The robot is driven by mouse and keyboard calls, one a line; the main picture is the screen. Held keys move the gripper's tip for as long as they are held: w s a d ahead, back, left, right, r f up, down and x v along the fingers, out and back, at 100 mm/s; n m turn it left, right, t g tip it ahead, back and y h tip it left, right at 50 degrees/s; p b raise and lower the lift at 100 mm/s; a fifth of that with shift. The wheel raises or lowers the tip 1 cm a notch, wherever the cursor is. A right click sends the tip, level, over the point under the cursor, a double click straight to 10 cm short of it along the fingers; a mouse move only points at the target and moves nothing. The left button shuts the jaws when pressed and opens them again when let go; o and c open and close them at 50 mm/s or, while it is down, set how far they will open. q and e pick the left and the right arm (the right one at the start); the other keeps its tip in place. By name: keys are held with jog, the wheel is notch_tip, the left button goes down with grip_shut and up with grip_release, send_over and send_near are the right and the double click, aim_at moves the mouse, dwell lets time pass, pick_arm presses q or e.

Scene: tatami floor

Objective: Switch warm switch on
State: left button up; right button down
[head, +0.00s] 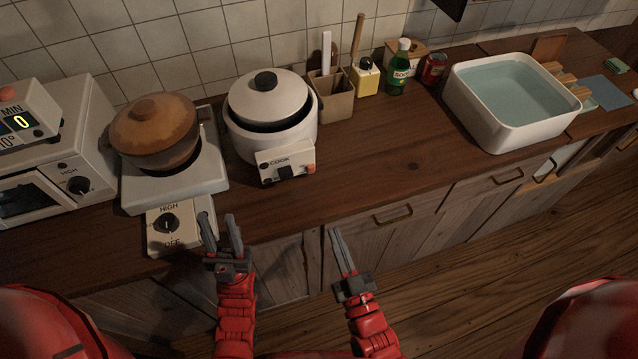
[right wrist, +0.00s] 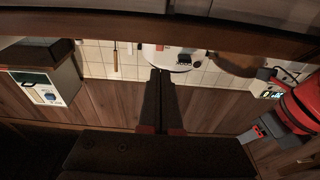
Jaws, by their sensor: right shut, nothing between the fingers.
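I cannot tell the switch's state. The cooker also shows at the top of the right wrist view (right wrist: 172,52). My right gripper (head: 335,232) is shut and empty in front of the counter edge, below and right of the panel, apart from it. My left gripper (head: 220,218) is open and empty, close to the stove's knob panel.
A stove (head: 215,170) with a brown pot (head: 152,130) and a HIGH/OFF knob (head: 168,222) stands left of the cooker. A toaster oven (head: 60,190) is further left. A utensil holder (head: 332,95), bottles and a water-filled basin (head: 510,135) stand right. The middle counter is clear.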

aim_at(312, 170)
jog(key=p+x, duration=0.3)
jog(key=x, duration=1)
jog(key=shift+w+a+r, duration=0.1)
jog(key=shift+w+r, duration=0.05)
jog(key=shift+w, duration=0.35)
